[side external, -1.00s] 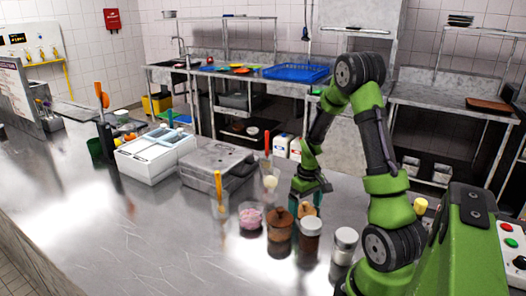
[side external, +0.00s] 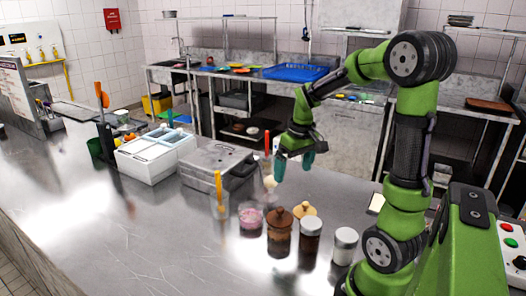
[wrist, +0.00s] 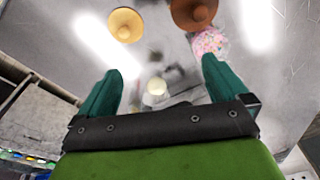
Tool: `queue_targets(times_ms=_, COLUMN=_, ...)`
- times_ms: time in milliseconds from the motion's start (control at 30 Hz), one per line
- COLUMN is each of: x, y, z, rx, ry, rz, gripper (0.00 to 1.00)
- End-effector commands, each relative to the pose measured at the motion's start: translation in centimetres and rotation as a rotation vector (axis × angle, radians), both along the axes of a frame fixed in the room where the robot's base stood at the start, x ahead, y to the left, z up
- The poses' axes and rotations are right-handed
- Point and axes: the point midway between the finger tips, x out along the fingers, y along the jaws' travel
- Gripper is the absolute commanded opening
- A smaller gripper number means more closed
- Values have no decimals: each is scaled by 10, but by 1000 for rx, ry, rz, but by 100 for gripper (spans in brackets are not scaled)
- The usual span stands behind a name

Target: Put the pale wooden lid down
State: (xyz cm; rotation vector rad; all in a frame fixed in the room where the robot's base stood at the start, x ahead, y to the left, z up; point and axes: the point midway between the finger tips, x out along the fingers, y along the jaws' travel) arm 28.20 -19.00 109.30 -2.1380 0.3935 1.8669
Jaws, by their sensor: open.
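The pale wooden lid (side external: 305,209), tan and round with a small knob, rests knob-up among the jars on the steel counter. What is directly under it is hidden. It also shows at the top of the wrist view (wrist: 126,25). My gripper (side external: 294,163) is open and empty, raised above the counter and apart from the lid. In the wrist view its teal fingers (wrist: 160,76) stand wide apart with nothing held between them.
A jar with a brown wooden lid (side external: 279,215), a dark jar with a pale top (side external: 311,226), a white-topped jar (side external: 346,236) and a pink-filled cup (side external: 250,215) stand nearby. A grey metal box (side external: 217,163) and white bin (side external: 155,155) stand left. The front counter is clear.

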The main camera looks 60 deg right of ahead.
Motion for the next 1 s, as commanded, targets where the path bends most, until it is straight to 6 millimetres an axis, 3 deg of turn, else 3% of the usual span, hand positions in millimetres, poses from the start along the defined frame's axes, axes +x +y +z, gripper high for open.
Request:
queue_targets(times_ms=33, x=5, y=31, z=17, rx=-6, ry=-66, rz=19, gripper=100)
queue_targets(times_ms=200, x=-2, y=127, z=57, rx=35, ry=-274, rz=39, gripper=100)
queue_targets(times_ms=300, x=-16, y=171, z=71, rx=83, ry=-372, rz=49, gripper=100)
queue_targets(times_ms=400, x=-31, y=200, z=77, rx=130, ry=-441, rz=55, gripper=100)
queue_targets(times_ms=600, x=-46, y=223, z=81, rx=181, ry=-498, rz=55, gripper=100)
queue_targets(times_ms=1000, x=-47, y=223, z=81, rx=184, ry=-500, rz=52, gripper=100)
